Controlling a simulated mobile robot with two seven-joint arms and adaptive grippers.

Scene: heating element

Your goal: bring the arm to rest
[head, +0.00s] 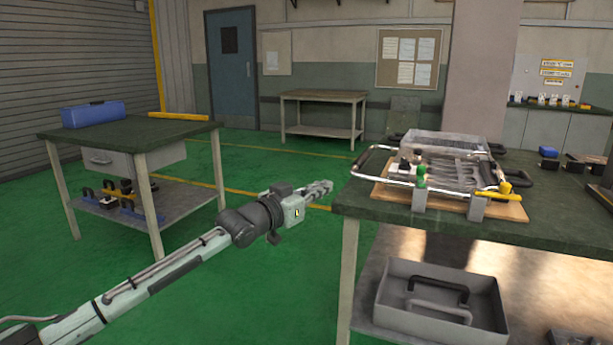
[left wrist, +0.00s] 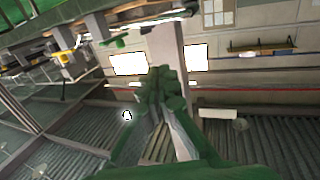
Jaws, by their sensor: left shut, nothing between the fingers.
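My left arm reaches in from the lower left of the head view, over the green floor between two tables. Its gripper (head: 320,188) is shut and empty, close to the left edge of the right workbench (head: 343,207), and seems apart from it. In the left wrist view the closed fingers (left wrist: 162,88) show dark green in the middle, with nothing between them. The heating element assembly (head: 440,170), a metal frame with bent rods and a clear-looking cover, sits on a wooden board on that workbench. My right gripper is not in view.
A left table (head: 55,133) carries a blue box (head: 92,114); its lower shelf holds small parts. A grey bin (head: 393,318) with black and grey handles is on the shelf under the workbench. A bare table (head: 323,96) stands at the back. Green floor is free between the tables.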

